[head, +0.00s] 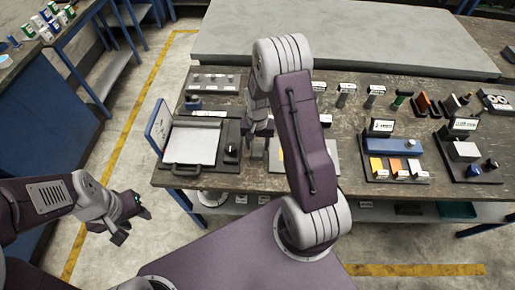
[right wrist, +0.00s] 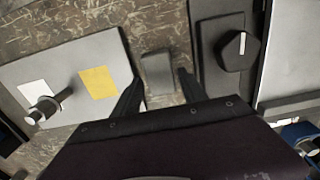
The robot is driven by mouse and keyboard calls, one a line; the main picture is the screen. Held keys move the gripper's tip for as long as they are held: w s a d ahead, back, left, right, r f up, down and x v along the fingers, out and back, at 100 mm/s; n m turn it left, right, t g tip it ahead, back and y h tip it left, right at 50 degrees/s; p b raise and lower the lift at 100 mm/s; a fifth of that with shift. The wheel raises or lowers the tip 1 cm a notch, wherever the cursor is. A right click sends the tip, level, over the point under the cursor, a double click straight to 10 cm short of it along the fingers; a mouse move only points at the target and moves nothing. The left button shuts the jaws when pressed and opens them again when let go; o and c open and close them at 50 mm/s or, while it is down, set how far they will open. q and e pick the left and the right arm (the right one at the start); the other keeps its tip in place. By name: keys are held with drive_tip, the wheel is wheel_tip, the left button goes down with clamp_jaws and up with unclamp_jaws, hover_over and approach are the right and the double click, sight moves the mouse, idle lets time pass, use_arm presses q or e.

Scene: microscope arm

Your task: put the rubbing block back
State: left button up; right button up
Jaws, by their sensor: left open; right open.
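In the right wrist view a grey, roughly rectangular block (right wrist: 158,72) lies on the worn bench top; it may be the rubbing block, but I cannot be sure. My right gripper (right wrist: 159,80) is open, with one finger on each side of this block and a gap to each. In the head view my right gripper (head: 258,132) points down at the bench, just right of the black-knobbed device, and its arm hides part of the bench. My left gripper (head: 130,215) is open and empty over the floor, left of the bench.
A device with a light plate (head: 190,143) and a black knob (right wrist: 240,50) stands beside the block. On its other side is a grey board (right wrist: 65,75) with a yellow square (right wrist: 99,83). Stands with blocks, including a blue one (head: 393,147), fill the bench's right side.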

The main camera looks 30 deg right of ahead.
sight(257, 149)
wheel_tip(257, 149, up, 9)
drive_tip(key=s+a+r+n, duration=0.1)
drive_tip(key=s+a+n, duration=0.2)
drive_tip(key=s, duration=0.3)
drive_tip(key=s+a+r+n+t, duration=0.1)
drive_tip(key=s+a+r+n, duration=0.1)
drive_tip(key=s, duration=0.4)
drive_tip(key=shift+s+a+r+n, duration=0.25)
drive_tip(key=shift+a+n, duration=0.35)
drive_tip(key=shift+a, duration=0.65)
drive_tip(key=shift+s+f, duration=0.1)
drive_tip(key=shift+s, duration=0.05)
